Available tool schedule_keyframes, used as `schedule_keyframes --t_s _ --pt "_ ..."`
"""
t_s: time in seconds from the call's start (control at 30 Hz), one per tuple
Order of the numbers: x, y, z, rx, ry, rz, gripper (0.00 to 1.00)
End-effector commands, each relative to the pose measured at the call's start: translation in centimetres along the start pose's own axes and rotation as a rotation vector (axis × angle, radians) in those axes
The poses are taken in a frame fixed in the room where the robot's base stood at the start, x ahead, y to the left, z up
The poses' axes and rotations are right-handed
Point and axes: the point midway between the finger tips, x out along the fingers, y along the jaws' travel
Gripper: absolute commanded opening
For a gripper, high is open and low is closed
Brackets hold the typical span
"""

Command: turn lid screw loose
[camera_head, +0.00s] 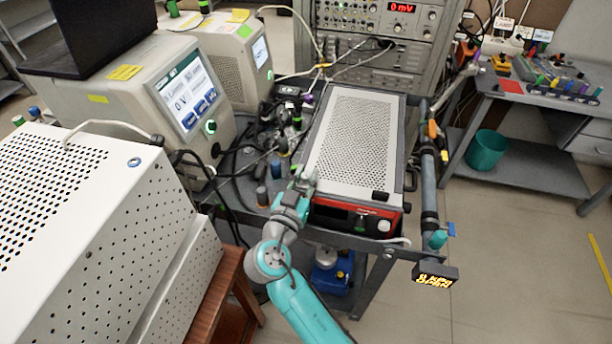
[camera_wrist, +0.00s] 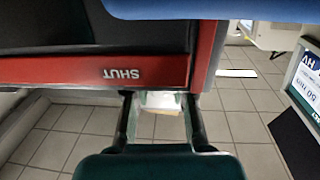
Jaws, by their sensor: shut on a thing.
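The box with a light perforated lid (camera_head: 352,135) stands on a dark cart, its red front (camera_head: 345,204) facing me. My gripper (camera_head: 302,183) is at the box's front left corner. In the wrist view the red panel (camera_wrist: 60,72) carries the word SHUT upside down. There my gripper (camera_wrist: 161,100) has its two dark fingers apart at the panel's lower edge, shut on a small pale piece between the tips. I take this piece for the lid screw (camera_wrist: 160,101); its head and thread cannot be made out.
Cables and small bottles crowd the cart (camera_head: 398,243) left of the box. A large white perforated housing (camera_head: 75,200) and a unit with a screen (camera_head: 150,95) stand at the left. A pipe (camera_head: 428,175) runs along the right side.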

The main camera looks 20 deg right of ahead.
Motion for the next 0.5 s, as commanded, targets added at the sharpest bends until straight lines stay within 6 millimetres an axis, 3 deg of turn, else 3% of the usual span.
schedule_keyframes --t_s 0.27,0.5 --pt "0.02 0.11 -0.03 0.002 0.000 -0.045 0.00" --pt "0.03 0.22 0.00 0.002 0.000 -0.185 0.00"
